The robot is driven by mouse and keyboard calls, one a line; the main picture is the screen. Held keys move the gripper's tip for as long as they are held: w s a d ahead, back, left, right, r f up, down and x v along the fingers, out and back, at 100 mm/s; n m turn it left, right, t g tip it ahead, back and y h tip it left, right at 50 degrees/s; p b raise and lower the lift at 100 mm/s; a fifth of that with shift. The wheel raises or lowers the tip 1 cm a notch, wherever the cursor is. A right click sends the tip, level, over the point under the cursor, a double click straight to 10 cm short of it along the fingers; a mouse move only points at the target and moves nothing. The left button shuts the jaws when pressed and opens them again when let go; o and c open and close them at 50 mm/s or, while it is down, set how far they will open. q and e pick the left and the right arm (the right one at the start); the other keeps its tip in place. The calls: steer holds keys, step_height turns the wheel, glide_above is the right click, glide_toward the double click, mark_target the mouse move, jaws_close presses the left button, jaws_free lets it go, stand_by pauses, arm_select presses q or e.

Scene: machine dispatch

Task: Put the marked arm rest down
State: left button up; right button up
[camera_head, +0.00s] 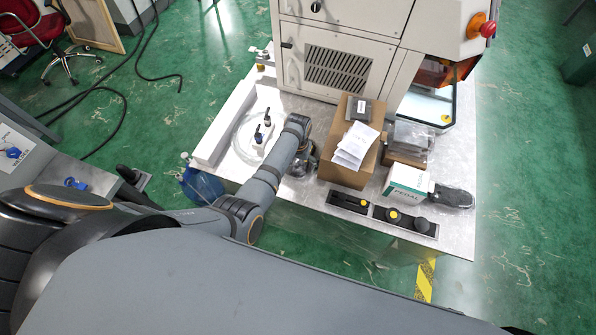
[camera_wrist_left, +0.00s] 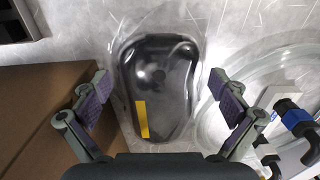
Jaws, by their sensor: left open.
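The marked arm rest (camera_wrist_left: 158,75) is a black, rounded, glossy pad with a yellow strip near one end. In the left wrist view it lies on the metal table top, apparently in clear plastic wrap. My left gripper (camera_wrist_left: 163,88) is open, with one finger on each side of the arm rest and a visible gap on both sides. In the head view my left gripper (camera_head: 303,161) is low over the table, left of the cardboard box, and it and the arm largely hide the arm rest.
A cardboard box (camera_head: 342,173) with papers (camera_head: 355,147) stands close to the gripper's right. A clear coiled hose (camera_head: 243,136) and fittings with blue and black parts (camera_wrist_left: 297,118) lie on its left. A white pedal box (camera_head: 406,181) and a black control strip (camera_head: 350,203) are further right.

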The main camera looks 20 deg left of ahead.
arm_select(q)
steer(key=shift+w, duration=0.1)
steer(key=c, duration=1.6)
steer(key=shift+r, duration=0.1)
steer(key=shift+r+p, duration=0.1)
steer(key=shift+p, duration=0.25)
